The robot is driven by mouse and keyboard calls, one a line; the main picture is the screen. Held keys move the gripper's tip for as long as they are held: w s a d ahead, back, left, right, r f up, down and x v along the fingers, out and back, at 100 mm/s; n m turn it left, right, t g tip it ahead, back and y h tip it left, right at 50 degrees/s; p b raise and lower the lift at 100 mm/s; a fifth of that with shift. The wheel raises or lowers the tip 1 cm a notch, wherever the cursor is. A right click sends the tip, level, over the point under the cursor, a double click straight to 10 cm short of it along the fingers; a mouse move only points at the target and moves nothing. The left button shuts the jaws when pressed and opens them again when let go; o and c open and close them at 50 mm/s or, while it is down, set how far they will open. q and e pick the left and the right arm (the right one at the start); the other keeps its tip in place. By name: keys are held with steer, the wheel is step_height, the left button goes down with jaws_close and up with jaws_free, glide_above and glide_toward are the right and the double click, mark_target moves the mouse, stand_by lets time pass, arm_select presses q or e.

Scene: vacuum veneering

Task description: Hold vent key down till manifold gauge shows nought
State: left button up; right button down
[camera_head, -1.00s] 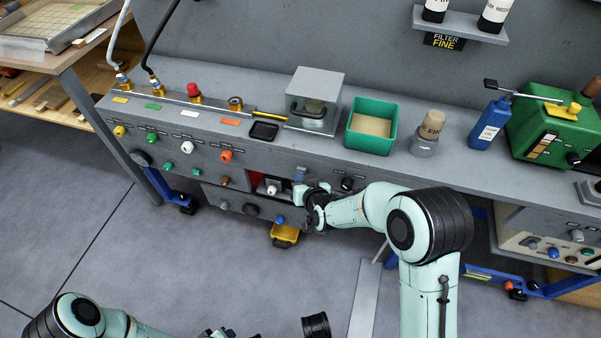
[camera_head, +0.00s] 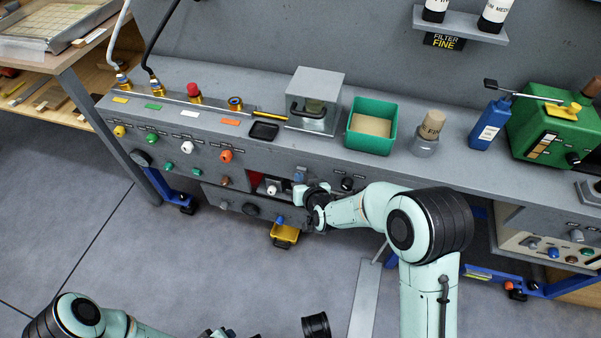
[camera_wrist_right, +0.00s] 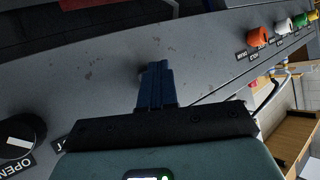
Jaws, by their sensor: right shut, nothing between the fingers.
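My right gripper (camera_wrist_right: 157,85) is shut and empty in the wrist view, its dark fingers against or just in front of the grey panel. A small grey part shows at the fingertips, mostly hidden; I cannot tell whether it is the vent key or whether it is pressed.
A black knob (camera_head: 346,184) is right of my right gripper; an OPEN-labelled knob (camera_wrist_right: 18,140) shows in the wrist view. A green bin (camera_head: 391,124) stands on the bench top. Floor at left is clear.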

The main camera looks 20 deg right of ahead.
arm_select(q)
steer(key=shift+r, duration=0.3)
arm_select(e)
steer(key=shift+s+a, duration=0.5)
steer(key=shift+s, duration=0.2)
arm_select(q)
steer(key=shift+r+p, duration=0.7)
steer(key=shift+p, duration=0.1)
arm_select(e)
steer(key=shift+s+a, duration=0.7)
steer(key=shift+s, duration=0.35)
steer(key=shift+s+a, duration=0.7)
steer(key=shift+s, duration=0.35)
